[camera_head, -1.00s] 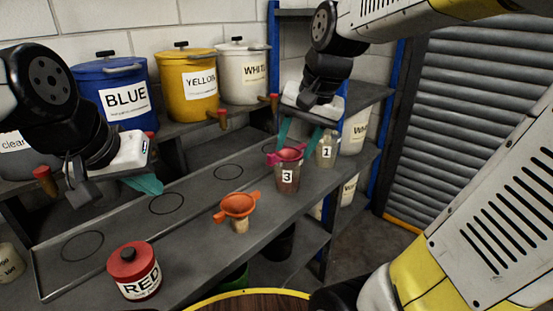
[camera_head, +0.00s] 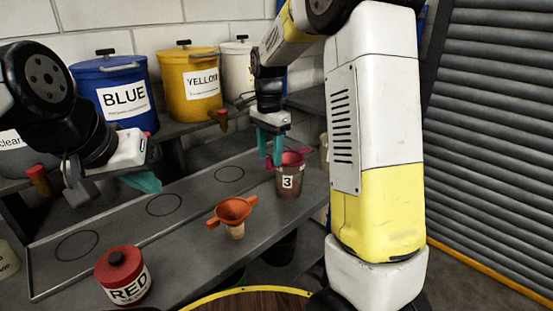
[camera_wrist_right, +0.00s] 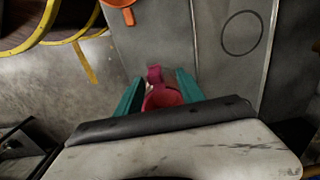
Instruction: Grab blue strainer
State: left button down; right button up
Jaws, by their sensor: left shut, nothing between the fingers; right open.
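No blue strainer shows in these views. A pink strainer (camera_head: 292,158) sits on top of the cup marked 3 (camera_head: 288,182); it also shows in the right wrist view (camera_wrist_right: 154,75). An orange strainer (camera_head: 233,210) rests on a small container (camera_head: 236,231) nearer the front. My right gripper (camera_head: 271,148) points down, open, at the left side of the pink strainer. In the right wrist view its teal fingers (camera_wrist_right: 159,88) stand either side of the pink strainer; I cannot tell whether they touch it. My left gripper (camera_head: 145,183) is shut and empty above the left part of the bench.
A red paint pot (camera_head: 124,276) stands at the front left of the grey bench (camera_head: 190,225). Blue (camera_head: 112,92), yellow (camera_head: 190,82) and white (camera_head: 238,70) buckets with taps stand on the shelf behind. My right arm hides the bench's right end.

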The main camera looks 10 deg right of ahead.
jog(key=shift+s+d+f, duration=0.1)
jog(key=shift+d+f, duration=0.1)
jog(key=shift+f, duration=1)
jog(key=shift+s+d+f, duration=0.1)
jog(key=shift+d+f, duration=0.1)
jog(key=shift+f, duration=0.95)
grip_shut()
